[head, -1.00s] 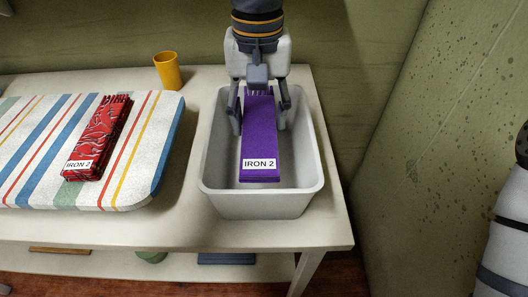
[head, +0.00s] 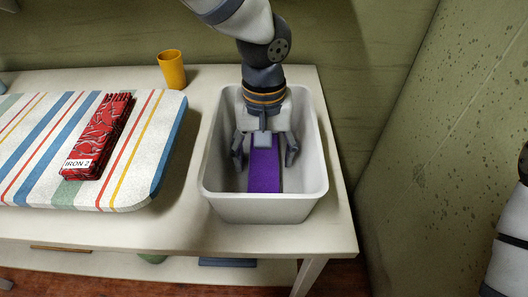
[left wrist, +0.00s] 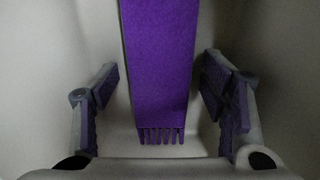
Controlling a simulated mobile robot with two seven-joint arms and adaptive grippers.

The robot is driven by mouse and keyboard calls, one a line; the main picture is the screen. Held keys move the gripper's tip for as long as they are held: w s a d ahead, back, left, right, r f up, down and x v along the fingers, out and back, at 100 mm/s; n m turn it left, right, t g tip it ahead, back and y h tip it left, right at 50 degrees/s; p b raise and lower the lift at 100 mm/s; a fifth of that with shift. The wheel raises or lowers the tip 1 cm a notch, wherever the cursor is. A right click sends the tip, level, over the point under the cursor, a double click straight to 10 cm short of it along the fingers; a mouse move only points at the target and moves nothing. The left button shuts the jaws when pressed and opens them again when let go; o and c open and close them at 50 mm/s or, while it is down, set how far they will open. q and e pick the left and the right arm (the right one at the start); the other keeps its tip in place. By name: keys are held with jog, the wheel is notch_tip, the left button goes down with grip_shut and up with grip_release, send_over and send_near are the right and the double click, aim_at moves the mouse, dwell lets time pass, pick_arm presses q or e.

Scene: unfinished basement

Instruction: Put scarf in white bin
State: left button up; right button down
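A purple folded scarf (head: 264,172) lies inside the white bin (head: 264,208) on the table. Its near end is hidden behind the bin's front wall. In the left wrist view the purple scarf (left wrist: 158,65) runs down the middle, its fringe between the fingers. My left gripper (head: 264,158) is inside the bin over the scarf's far end. Its fingers are spread wide with clear gaps on both sides of the scarf, also in the left wrist view (left wrist: 160,105). My right gripper is not in view; only part of my right arm shows at the right edge.
A red patterned folded cloth (head: 100,137) labelled "IRON 2" lies on a striped ironing board (head: 150,150) left of the bin. A yellow cup (head: 172,70) stands behind the board. The white table (head: 180,225) has a lower shelf. Walls stand behind and right.

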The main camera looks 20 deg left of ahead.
aim_at(264, 158)
pick_arm(q)
notch_tip(264, 158, up, 12)
jog(key=p, duration=0.1)
jog(key=shift+r, duration=0.2)
dwell(0.5)
